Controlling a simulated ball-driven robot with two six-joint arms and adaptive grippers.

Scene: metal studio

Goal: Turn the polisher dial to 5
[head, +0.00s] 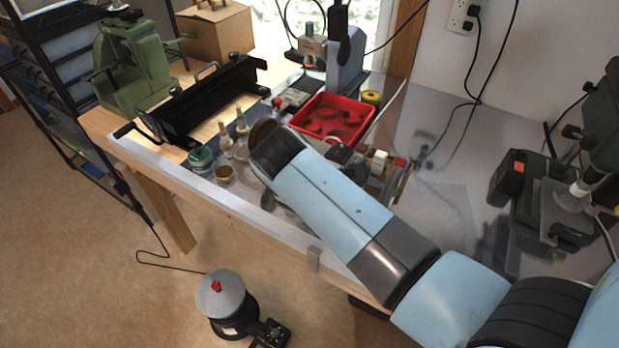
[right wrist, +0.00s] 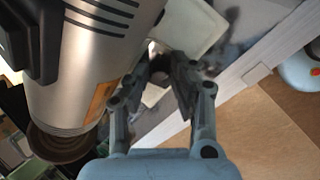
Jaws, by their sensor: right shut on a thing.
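The polisher shows in the right wrist view as a large silver cylindrical body (right wrist: 95,60) with black vent slots, at left. A brown wheel (right wrist: 62,143) sits at its lower end. In the head view my right arm covers most of the polisher; a brown wheel (head: 263,132) shows past the arm. My right gripper (right wrist: 170,78) is beside the body, its fingers closed on a small dark part that appears to be the dial (right wrist: 154,74). The fingers hide most of it, and no number or pointer is readable. My left gripper is in neither view.
A red tray (head: 318,97) lies behind the arm. Small bottles (head: 242,127) and a green-labelled jar (head: 200,156) stand near the front edge. A black bending tool (head: 205,98) and a green machine (head: 130,65) are at left.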

